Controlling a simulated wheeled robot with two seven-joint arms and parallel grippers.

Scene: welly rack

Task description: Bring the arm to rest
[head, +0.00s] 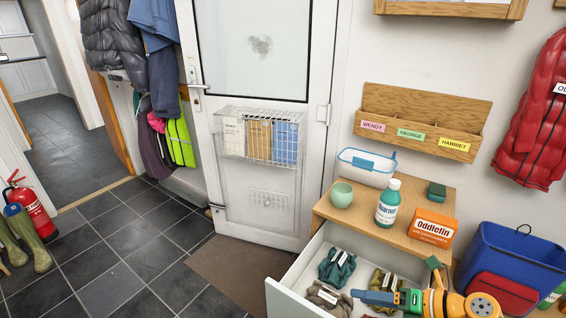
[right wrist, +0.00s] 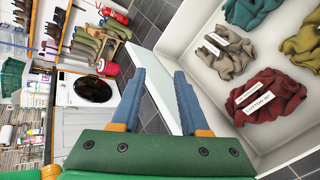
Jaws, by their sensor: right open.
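My right gripper (head: 362,297) comes in from the lower right in the head view, its blue fingers pointing left over the open drawer (head: 290,279). In the right wrist view the gripper (right wrist: 160,80) is open, with nothing between its fingers. The drawer holds labelled cloth bundles: a dark green one (head: 337,267), a grey-brown one (head: 328,298) and an olive one (head: 385,282). A dark red bundle (right wrist: 268,95) also shows in the right wrist view. The gripper hides part of the drawer's right side in the head view. My left gripper is not in view.
A blue crate (head: 515,254) is at right. A fire extinguisher (head: 33,209) and boots stand far left; the tiled floor between is clear.

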